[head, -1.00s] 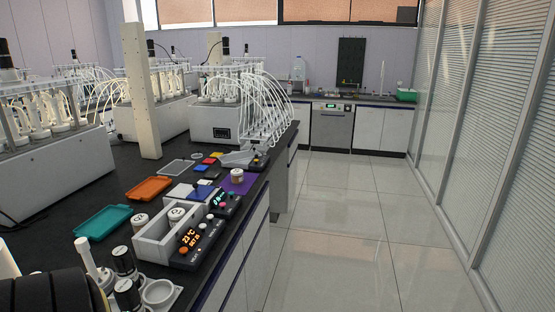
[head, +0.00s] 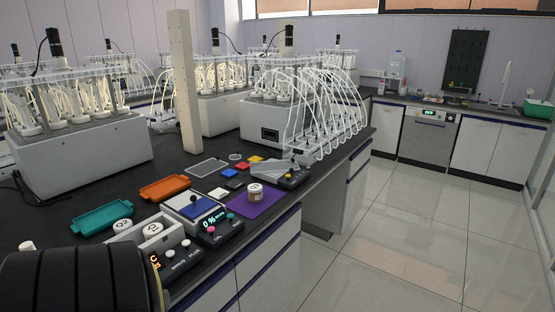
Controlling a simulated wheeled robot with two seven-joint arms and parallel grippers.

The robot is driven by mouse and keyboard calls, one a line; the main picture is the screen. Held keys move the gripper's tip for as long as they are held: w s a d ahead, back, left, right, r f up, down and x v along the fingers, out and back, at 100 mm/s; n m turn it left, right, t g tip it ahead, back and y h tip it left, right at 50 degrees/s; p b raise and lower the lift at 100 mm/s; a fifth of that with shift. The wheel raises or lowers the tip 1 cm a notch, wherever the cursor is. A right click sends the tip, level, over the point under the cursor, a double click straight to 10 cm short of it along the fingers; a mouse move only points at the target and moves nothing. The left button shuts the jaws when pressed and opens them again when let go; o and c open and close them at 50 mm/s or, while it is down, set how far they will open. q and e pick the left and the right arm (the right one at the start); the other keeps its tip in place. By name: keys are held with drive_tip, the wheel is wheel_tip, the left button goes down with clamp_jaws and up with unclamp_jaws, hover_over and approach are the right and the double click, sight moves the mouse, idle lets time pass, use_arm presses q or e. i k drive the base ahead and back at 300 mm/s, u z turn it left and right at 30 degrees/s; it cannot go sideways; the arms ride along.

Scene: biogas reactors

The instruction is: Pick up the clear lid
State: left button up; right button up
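On the black bench lies a flat, see-through rectangular piece with a pale rim (head: 208,168), lid-like in look. A small round clear piece (head: 235,157) lies just behind and to the right of it; I cannot tell for sure which one is the clear lid. Neither of my grippers is in view. A dark, rounded part of my own arm fills the lower left corner and hides part of the bench.
A teal tray (head: 102,219), a grey box with white-capped jars (head: 152,230), a scale (head: 195,209) and a jar on a purple mat (head: 255,192) crowd the near bench. A beige post (head: 184,85) rises behind the orange tray. The floor (head: 385,240) to the right is clear.

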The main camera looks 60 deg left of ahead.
sight(256, 168)
drive_tip(key=u, duration=0.45)
drive_tip(key=i, duration=1.9)
drive_tip(key=u, duration=1.9)
drive_tip(key=i, duration=1.1)
drive_tip(key=u, duration=1.15)
